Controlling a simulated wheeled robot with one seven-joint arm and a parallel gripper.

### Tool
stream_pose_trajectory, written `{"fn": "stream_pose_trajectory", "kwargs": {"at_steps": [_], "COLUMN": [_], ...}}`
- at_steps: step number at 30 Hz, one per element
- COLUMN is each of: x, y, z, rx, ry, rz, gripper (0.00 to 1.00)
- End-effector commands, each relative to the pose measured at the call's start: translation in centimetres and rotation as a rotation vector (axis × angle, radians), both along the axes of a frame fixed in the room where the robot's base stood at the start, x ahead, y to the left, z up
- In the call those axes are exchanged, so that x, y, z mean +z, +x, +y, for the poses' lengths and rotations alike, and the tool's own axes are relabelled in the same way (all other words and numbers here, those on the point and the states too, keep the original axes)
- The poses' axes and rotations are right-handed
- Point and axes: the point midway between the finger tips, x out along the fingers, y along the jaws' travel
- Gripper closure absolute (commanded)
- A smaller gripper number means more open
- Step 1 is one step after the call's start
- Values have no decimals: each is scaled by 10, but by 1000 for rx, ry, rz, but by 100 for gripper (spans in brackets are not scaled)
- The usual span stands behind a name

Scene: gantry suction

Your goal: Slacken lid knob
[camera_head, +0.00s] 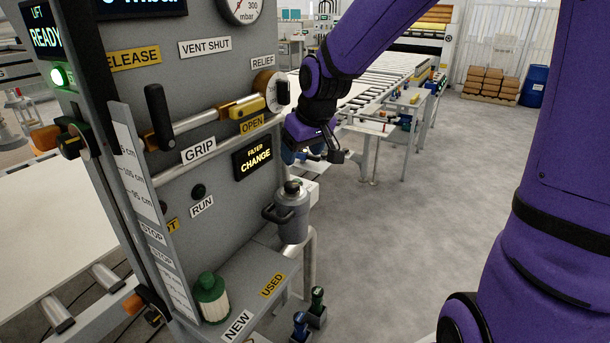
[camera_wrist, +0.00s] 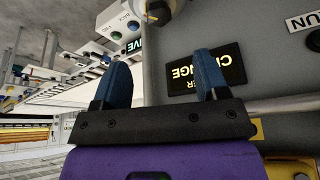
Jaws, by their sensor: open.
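The lid knob (camera_head: 292,187) is a small dark knob on top of the grey filter canister (camera_head: 291,217). The canister stands upright on the right side of the grey panel, with a dark handle on its left. My gripper (camera_head: 305,156) is above the knob, apart from it, beside the FILTER CHANGE display (camera_head: 253,157). In the wrist view, its two blue fingers (camera_wrist: 162,78) are spread with nothing between them. A dark round part (camera_wrist: 160,12) at the top edge of that view may be the knob; I cannot tell for sure.
Below is a shelf marked NEW and USED, with a green-topped filter (camera_head: 211,297). The floor to the right of the canister is clear.

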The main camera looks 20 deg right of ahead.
Motion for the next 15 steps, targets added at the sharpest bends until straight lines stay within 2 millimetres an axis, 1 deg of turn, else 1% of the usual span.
{"fn": "stream_pose_trajectory", "kwargs": {"at_steps": [5, 8, 15], "x": [-7, -16, -48], "y": [5, 9, 21], "z": [2, 2, 6], "rx": [5, 5, 7], "ry": [8, 7, 7], "rz": [1, 3, 4], "gripper": [33, 33, 33]}}
